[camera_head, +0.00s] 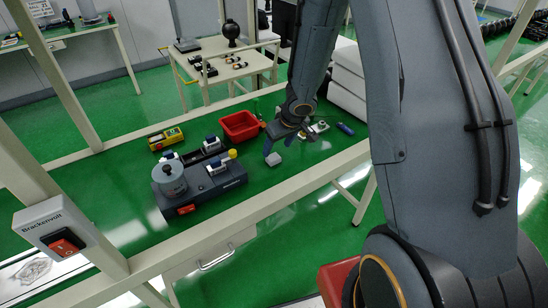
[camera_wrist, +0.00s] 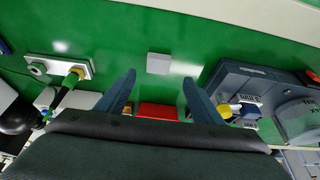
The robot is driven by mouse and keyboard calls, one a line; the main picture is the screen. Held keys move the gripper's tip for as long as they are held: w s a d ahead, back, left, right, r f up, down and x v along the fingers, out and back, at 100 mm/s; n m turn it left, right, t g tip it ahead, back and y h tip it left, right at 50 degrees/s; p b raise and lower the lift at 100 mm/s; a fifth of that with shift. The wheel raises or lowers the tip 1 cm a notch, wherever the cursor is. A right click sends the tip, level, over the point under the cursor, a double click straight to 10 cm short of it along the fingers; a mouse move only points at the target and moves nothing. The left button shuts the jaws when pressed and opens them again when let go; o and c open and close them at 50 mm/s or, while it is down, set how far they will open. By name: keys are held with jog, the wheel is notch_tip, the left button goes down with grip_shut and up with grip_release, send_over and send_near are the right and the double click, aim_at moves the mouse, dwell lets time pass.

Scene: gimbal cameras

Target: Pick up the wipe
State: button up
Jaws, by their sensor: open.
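A small pale grey square pad, which looks like the wipe (camera_head: 273,159), lies on the green worktop. In the wrist view the wipe (camera_wrist: 159,63) sits ahead of the fingertips, roughly centred between them. My gripper (camera_head: 288,142) hangs over the worktop close to the wipe. In the wrist view my gripper (camera_wrist: 159,77) has its two blue-grey fingers spread apart with nothing between them. The wipe is apart from both fingers.
A dark grey machine (camera_head: 205,182) with a round drum stands left of the wipe. A red bin (camera_head: 240,126) and a yellow device (camera_head: 165,139) are behind. A white plate with knobs (camera_wrist: 58,66) lies on the other side. Pale frame bars (camera_head: 240,222) run along the front.

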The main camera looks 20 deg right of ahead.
aim_at(274, 157)
jog(key=b+x, duration=0.1)
jog(key=x, duration=0.1)
jog(key=b+x, duration=0.1)
jog(key=x, duration=0.1)
jog(key=b+x, duration=0.1)
jog(key=x, duration=0.2)
jog(key=shift+s+d, duration=0.1)
jog(key=shift+d, duration=0.2)
jog(key=c, duration=1.1)
notch_tip(274, 157, up, 10)
jog(key=p, duration=0.8)
